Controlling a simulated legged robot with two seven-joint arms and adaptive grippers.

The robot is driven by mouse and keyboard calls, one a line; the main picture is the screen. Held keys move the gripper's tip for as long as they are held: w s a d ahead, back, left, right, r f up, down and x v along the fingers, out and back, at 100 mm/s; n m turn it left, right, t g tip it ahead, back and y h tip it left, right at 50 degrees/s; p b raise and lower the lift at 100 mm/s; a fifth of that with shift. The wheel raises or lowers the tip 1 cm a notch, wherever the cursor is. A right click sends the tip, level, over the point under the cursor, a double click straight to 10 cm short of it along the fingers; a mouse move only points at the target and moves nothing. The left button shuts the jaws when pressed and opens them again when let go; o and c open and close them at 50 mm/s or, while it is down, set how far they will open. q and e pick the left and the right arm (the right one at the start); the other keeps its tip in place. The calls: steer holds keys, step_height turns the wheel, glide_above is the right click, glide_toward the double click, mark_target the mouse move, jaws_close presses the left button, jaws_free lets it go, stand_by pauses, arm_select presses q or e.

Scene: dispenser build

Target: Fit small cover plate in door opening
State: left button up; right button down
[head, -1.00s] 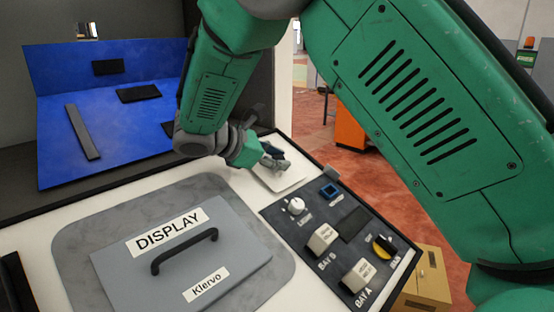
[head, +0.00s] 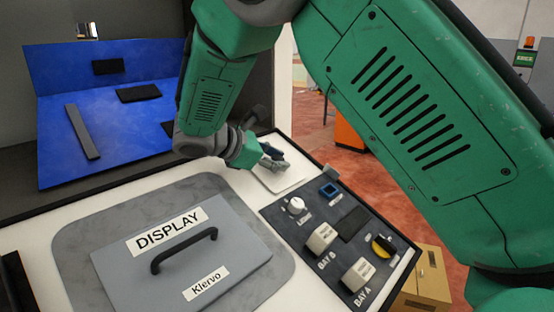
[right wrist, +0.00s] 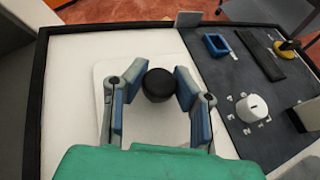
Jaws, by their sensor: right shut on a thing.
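The small cover plate (head: 289,184) is a pale, rounded square with a black knob on top. It lies at the right end of the white bench top, beside the dark control panel, and also shows in the right wrist view (right wrist: 150,127). My right gripper (head: 272,157) is over the plate. In the right wrist view its blue-grey fingers (right wrist: 148,90) stand on either side of the black knob (right wrist: 159,84) and are shut on it. Whether the plate is lifted is hard to tell. My left gripper is not in view. I cannot make out the door opening.
A grey DISPLAY lid (head: 228,262) with a black handle lies in front. The control panel (head: 350,224) has a white knob, a blue square frame, buttons and a yellow-black switch. A blue two-sided board (head: 120,115) holds black pieces. A cardboard box (head: 430,275) stands beyond the edge.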

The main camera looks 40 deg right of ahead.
stand_by(0.4)
steer(key=c, duration=0.8)
jaws_free()
steer(key=shift+o, duration=0.2)
steer(key=shift+f, duration=0.1)
steer(key=shift+w+a, duration=0.1)
steer(key=shift+v, duration=2.95)
